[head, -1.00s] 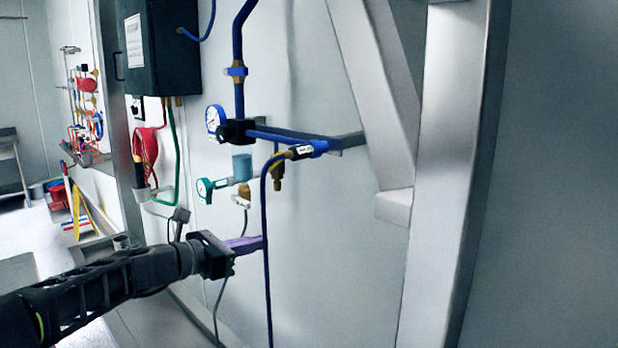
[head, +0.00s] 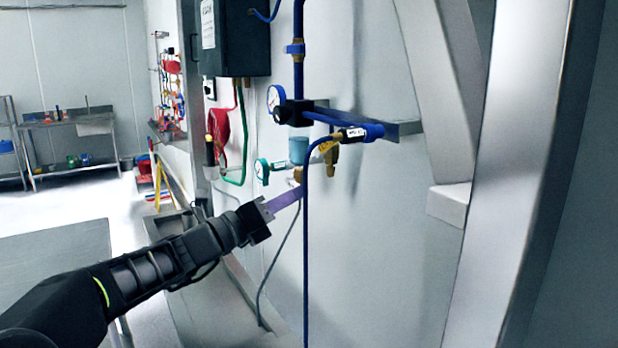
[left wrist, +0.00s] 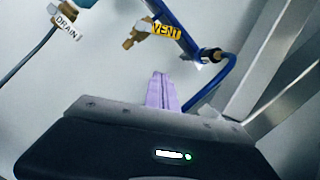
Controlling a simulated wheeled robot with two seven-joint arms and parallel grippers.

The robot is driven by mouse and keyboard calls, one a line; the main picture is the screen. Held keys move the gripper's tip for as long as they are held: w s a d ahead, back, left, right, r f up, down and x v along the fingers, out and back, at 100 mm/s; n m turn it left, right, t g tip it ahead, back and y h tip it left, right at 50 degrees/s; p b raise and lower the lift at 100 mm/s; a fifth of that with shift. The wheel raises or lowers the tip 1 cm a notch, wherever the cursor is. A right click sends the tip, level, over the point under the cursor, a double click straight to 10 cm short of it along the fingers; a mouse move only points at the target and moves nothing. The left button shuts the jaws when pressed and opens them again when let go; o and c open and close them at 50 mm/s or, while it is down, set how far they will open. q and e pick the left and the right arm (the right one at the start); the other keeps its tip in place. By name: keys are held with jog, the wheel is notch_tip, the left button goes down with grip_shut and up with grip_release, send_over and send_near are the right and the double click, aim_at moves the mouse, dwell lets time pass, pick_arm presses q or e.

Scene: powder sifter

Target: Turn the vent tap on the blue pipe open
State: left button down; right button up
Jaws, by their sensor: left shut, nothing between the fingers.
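The vent tap is a brass fitting (head: 331,158) with a yellow tag, hanging below the blue pipe (head: 298,72) assembly on the wall. In the left wrist view the brass tap (left wrist: 138,29) carries a yellow label (left wrist: 166,31) reading VENT, at top centre. My left gripper (head: 291,197) has purple fingers, shut and empty, below and left of the vent tap in the head view. In the left wrist view its fingertips (left wrist: 160,76) lie below the VENT label, apart from the tap. A blue hose (head: 305,250) passes by the fingertips in the head view. My right gripper is out of view.
A DRAIN-tagged tap (left wrist: 66,18) is at upper left in the left wrist view. Gauges (head: 275,98) sit left of the pipe. A dark box (head: 236,40) hangs further left. A grey slanted beam (head: 435,85) and post (head: 520,190) stand right.

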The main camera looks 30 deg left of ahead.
aim_at(324, 147)
pick_arm(q)
jog(key=w+d+r+p, duration=0.1)
jog(key=w+r+p, duration=0.4)
jog(key=w, duration=0.5)
jog(key=shift+d, duration=0.25)
jog(key=shift+s+d+r, duration=0.1)
jog(key=shift+d, duration=0.05)
